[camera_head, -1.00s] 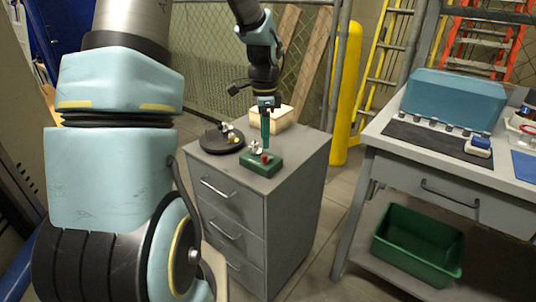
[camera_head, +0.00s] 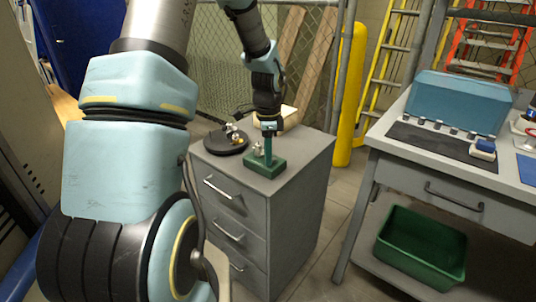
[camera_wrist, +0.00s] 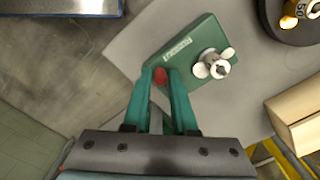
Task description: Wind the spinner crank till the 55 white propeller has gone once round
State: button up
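The spinner is a small green block (camera_head: 276,167) on top of the grey drawer cabinet; it also shows in the wrist view (camera_wrist: 196,38). A white propeller (camera_wrist: 214,65) with a silver hub sits on it, small in the head view (camera_head: 257,149). A pale label (camera_wrist: 178,50) on the block is too small to read. The red crank knob (camera_wrist: 160,76) lies between the green fingertips of my gripper (camera_wrist: 161,72). In the head view my gripper (camera_head: 268,160) points down at the block and hides the knob. Whether the fingers press on the knob is not clear.
A round black stand (camera_head: 226,143) with small metal and yellow parts is left of the spinner. A cream box (camera_head: 290,117) stands behind. The cabinet top's front right is clear. A workbench (camera_head: 458,176) with a teal box (camera_head: 458,103) is at right.

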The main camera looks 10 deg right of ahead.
grip_shut()
